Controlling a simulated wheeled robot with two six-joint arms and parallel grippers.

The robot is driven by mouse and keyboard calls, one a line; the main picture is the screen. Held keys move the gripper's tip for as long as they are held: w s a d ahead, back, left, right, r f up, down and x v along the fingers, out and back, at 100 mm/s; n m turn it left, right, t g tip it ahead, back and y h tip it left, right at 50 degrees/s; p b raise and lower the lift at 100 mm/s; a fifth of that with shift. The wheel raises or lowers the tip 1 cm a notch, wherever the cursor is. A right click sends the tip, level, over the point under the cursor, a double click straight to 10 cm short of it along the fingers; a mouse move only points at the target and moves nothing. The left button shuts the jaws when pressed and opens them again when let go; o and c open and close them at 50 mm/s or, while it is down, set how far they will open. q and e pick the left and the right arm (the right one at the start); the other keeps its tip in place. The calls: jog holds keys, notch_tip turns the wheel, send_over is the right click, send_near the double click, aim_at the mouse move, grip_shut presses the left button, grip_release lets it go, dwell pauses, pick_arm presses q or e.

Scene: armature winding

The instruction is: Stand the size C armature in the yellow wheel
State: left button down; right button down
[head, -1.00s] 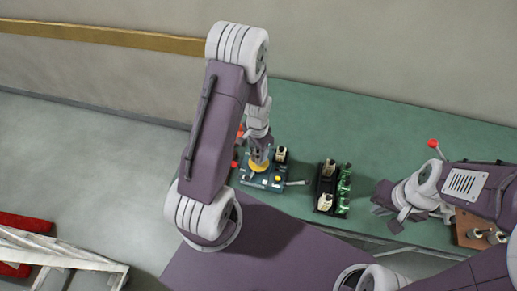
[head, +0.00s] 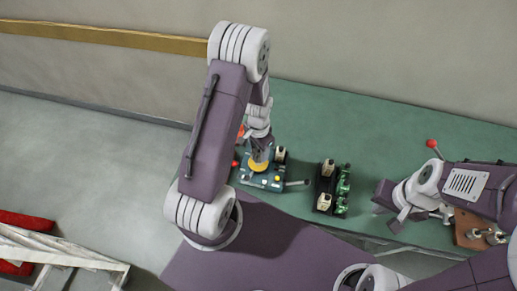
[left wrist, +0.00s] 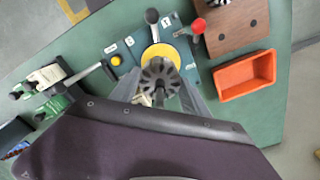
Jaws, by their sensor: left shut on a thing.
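My left gripper (left wrist: 160,92) is shut on a dark, slotted armature (left wrist: 160,75), seen nearly end-on in the left wrist view. The yellow wheel (left wrist: 153,50) is directly under it, on a dark blue winding fixture (left wrist: 127,47). In the head view, the left gripper (head: 260,152) is just above the yellow wheel (head: 257,166) and partly hides it. I cannot tell whether the armature touches the wheel. My right gripper (head: 396,213) is over the right part of the table, its fingers apart and empty.
A black rack (head: 325,187) with white and green parts stands right of the fixture. An orange bin (left wrist: 246,75) and a brown wooden block (left wrist: 235,27) are near the fixture. A red-knobbed lever (left wrist: 198,26) and a grey-handled lever (left wrist: 103,64) stick out beside the wheel.

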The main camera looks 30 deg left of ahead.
pick_arm(q)
jog(key=shift+a, duration=0.1)
jog(key=shift+f+b, duration=1.15)
jog(key=shift+f, duration=0.3)
jog(key=shift+c, duration=2.3)
grip_release()
jog(key=shift+r+p, duration=2.05)
jog(key=shift+r, duration=0.3)
